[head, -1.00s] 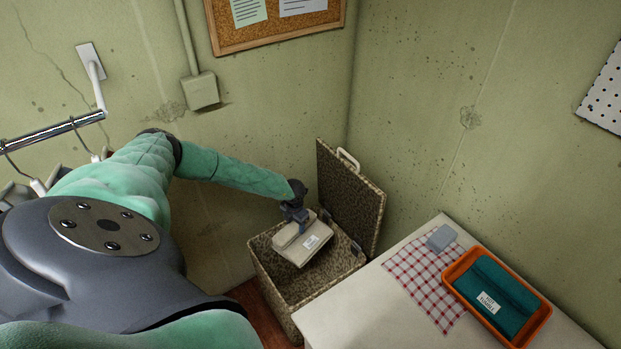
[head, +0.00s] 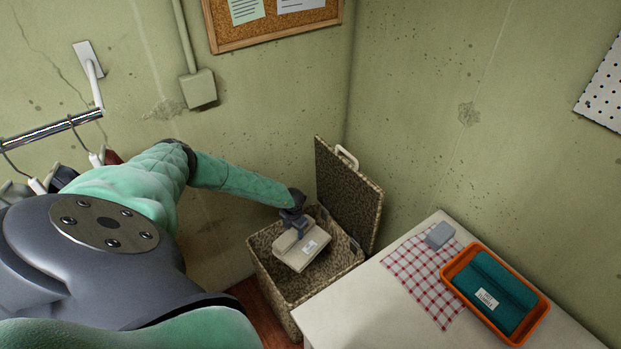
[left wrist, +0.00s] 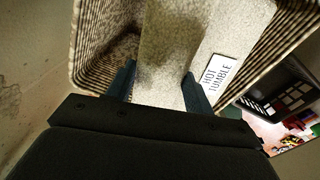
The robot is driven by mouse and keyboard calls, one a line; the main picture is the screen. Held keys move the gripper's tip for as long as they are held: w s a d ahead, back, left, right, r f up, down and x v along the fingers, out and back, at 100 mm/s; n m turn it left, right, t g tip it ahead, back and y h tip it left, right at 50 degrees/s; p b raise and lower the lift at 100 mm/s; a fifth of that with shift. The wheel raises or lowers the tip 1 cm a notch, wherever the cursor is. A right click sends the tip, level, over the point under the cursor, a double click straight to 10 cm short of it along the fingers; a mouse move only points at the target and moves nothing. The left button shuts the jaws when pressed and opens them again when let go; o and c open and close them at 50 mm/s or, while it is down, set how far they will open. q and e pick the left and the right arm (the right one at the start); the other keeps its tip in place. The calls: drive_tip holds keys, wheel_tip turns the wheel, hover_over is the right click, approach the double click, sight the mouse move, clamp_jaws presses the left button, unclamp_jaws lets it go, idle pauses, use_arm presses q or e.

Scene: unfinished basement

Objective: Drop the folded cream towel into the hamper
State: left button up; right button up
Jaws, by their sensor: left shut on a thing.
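The folded cream towel (head: 299,249) with a white label hangs from my left gripper (head: 292,226), over the open top of the hamper. In the left wrist view my left gripper (left wrist: 158,88) is shut on the towel (left wrist: 163,85), and the label reads "HOT TUMBLE". The hamper (head: 268,277) is a speckled brown box. Its lid (head: 350,197) stands open at the back right. The towel appears at or just below rim level; its exact depth is hard to tell. My right gripper is not in view.
A white table (head: 345,310) stands right of the hamper, close to it. On it are a red checked cloth (head: 420,282), a grey block (head: 439,235) and an orange tray (head: 531,323) with a folded teal towel (head: 495,285). A chrome rail (head: 50,131) with hangers is at left.

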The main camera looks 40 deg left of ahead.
use_arm(q)
drive_tip(key=o, duration=1.2)
drive_tip(key=shift+r, duration=0.15)
drive_tip(key=shift+r+b, duration=0.4)
drive_tip(key=shift+r, duration=0.2)
wheel_tip(320, 180, up, 5)
drive_tip(key=shift+r+b, duration=0.1)
drive_tip(key=shift+b, duration=1)
drive_tip(key=shift+r, duration=0.65)
